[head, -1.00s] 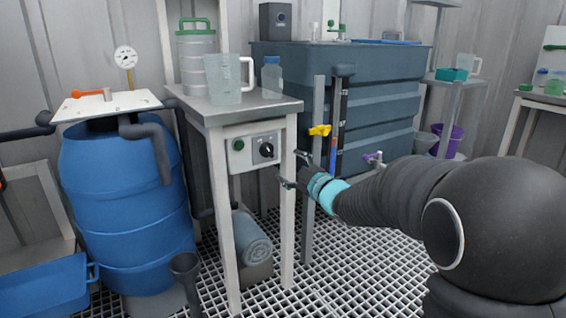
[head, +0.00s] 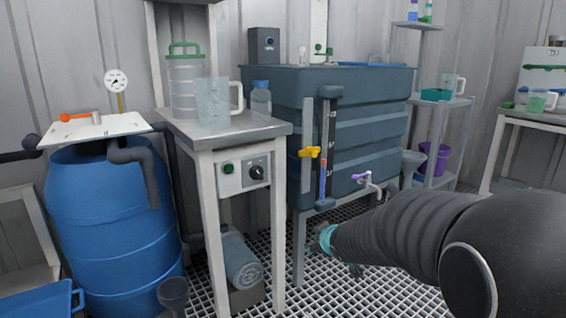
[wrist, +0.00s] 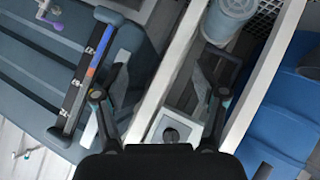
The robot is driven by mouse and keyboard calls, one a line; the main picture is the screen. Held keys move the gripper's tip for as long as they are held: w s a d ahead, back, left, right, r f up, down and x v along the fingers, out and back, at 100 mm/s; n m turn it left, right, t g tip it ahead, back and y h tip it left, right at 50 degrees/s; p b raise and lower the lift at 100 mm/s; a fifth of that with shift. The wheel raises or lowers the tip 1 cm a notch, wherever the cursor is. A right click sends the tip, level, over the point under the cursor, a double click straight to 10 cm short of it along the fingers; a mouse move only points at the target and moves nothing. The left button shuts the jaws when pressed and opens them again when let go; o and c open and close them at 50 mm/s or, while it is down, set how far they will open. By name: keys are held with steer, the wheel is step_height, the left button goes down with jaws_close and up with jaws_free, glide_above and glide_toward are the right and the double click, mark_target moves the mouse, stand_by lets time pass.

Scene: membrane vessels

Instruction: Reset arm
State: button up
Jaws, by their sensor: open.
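My arm reaches in from the right of the head view, with its dark ribbed sleeve and a cyan band near the end. My gripper (wrist: 160,82) shows in the wrist view as two dark fingers spread wide apart, with nothing between them. In the head view the gripper is mostly hidden by the arm, low in front of the blue-grey tank (head: 350,122).
A blue barrel (head: 110,225) stands at the left. The stand's top (head: 232,130) holds a clear jug (head: 213,103), a green-handled canister (head: 186,85) and a blue-capped bottle (head: 261,100). A yellow valve (head: 310,152) and purple-handled tap (head: 368,180) stick out from the tank. Open grating floor lies below.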

steer(key=s+d+r+m+g+h+p, duration=0.1)
steer(key=s+d+m+g+p, duration=0.1)
steer(key=s, duration=0.6)
steer(key=s+d+r+m+g+h+p, duration=0.1)
steer(key=s+d+r+m+g, duration=0.15)
steer(key=s, duration=0.65)
steer(key=s+d+r+m+g+p, duration=0.1)
steer(key=s+d+m+g+p, duration=0.1)
steer(key=s, duration=0.6)
steer(key=s+a+r+m+t+p, duration=0.1)
steer(key=s+r+m+p, duration=0.1)
steer(key=s+r+p, duration=0.3)
steer(key=s+r, duration=0.4)
steer(key=s, duration=0.1)
steer(key=shift+s+r, duration=0.35)
steer(key=shift+s, duration=0.05)
